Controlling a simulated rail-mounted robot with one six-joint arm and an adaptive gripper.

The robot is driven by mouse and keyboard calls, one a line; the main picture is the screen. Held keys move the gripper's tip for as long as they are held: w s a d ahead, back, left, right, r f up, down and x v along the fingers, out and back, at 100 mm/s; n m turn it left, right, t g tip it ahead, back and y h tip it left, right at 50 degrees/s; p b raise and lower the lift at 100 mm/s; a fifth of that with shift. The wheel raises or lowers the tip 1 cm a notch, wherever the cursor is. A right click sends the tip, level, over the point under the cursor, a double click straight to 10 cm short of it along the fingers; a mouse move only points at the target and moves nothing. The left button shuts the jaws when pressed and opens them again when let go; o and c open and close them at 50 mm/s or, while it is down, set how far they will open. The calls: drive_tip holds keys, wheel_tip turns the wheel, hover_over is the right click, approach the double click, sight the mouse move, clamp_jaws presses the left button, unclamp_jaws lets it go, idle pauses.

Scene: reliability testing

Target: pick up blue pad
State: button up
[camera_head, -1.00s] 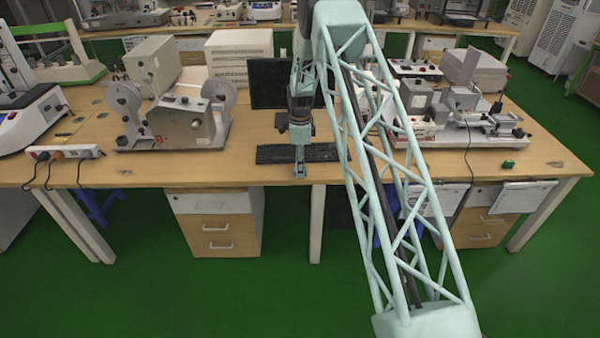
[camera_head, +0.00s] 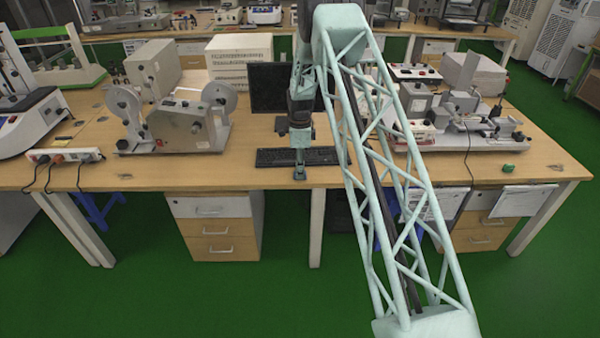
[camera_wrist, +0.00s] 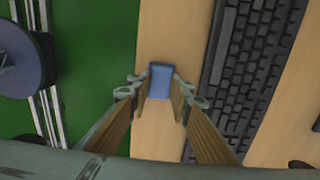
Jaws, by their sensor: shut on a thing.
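The blue pad (camera_wrist: 161,80) is a small blue block near the front edge of the wooden table, between my gripper's fingertips in the wrist view. My gripper (camera_wrist: 160,90) is shut on the pad, one finger on each side of it. In the head view my gripper (camera_head: 299,174) points straight down at the table's front edge, in front of the keyboard. The pad is too small and too covered to make out there. I cannot tell whether the pad still touches the table.
A black keyboard (camera_wrist: 250,70) lies close beside the pad; it also shows in the head view (camera_head: 272,157). A monitor (camera_head: 268,88) stands behind it. A reel machine (camera_head: 180,125) is at left, and a bench device (camera_head: 455,125) at right. The table front (camera_head: 240,178) left of my gripper is clear.

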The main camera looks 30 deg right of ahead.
drive_tip(key=shift+r, duration=1.75)
drive_tip(key=s+a+r, duration=0.1)
drive_tip(key=s+a, duration=0.3)
drive_tip(key=s, duration=1.1)
drive_tip(key=shift+s+a+r, duration=0.15)
drive_tip(key=shift+s+a, duration=0.05)
drive_tip(key=shift+o, duration=0.7)
drive_tip(key=shift+c, duration=0.7)
drive_tip(key=s+a+f+n, duration=0.2)
drive_tip(key=a+f+n, duration=0.2)
drive_tip(key=a+n, duration=0.3)
drive_tip(key=s+a+f+n+b, duration=0.1)
drive_tip(key=s+a+f+n, duration=0.2)
drive_tip(key=a+n, duration=0.4)
drive_tip(key=s+a+f+n+b, duration=0.1)
drive_tip(key=s+a+f+n, duration=0.2)
drive_tip(key=a+f+n, duration=0.2)
drive_tip(key=shift+a+f+n, duration=0.3)
drive_tip(key=shift+a+n, duration=0.8)
drive_tip(key=shift+n, duration=1)
drive_tip(key=shift+s, duration=0.1)
